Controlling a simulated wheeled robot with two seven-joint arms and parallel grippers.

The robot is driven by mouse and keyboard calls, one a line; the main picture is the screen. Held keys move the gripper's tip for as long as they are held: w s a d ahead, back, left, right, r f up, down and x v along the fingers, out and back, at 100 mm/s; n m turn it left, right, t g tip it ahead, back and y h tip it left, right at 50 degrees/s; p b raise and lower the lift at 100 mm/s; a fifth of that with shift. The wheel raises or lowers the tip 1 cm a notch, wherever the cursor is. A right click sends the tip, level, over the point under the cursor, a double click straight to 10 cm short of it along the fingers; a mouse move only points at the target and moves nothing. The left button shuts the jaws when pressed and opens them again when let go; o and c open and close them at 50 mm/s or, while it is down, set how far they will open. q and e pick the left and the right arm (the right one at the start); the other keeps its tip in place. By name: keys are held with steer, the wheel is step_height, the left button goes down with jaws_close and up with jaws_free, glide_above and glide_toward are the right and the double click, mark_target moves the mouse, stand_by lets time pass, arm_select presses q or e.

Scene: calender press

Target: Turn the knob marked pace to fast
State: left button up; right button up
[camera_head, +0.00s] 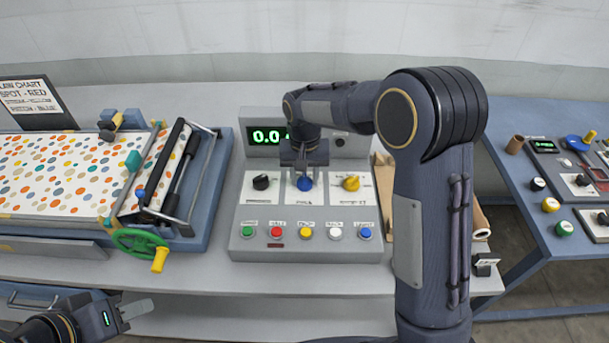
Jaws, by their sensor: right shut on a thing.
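The grey control panel (236,215) has a row of three knobs: a black knob (261,183) at left, a blue knob (305,184) in the middle and a yellow knob (351,183) at right. The labels under them are too small to read, so I cannot tell which is marked pace. My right gripper (304,174) reaches down from above and is shut on the blue knob, hiding its upper part. My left gripper (134,310) is low at the left, away from the panel; its finger opening is not clear.
Several coloured buttons (306,233) line the panel's front. A display (266,136) reading 0.0 is partly hidden by my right arm. At left stands a press with dotted sheet (60,170), black roller and green handwheel (140,243). A blue table (520,190) with more controls stands at right.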

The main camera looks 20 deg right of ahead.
mark_target(305, 178)
steer(key=m, duration=0.6)
steer(key=shift+m, duration=0.3)
stand_by(0.4)
steer(key=o, duration=1)
step_height(305, 178, up, 8)
steer(key=shift+f+b, duration=0.2)
steer(key=shift+b, duration=0.15)
steer(key=shift+r, duration=0.15)
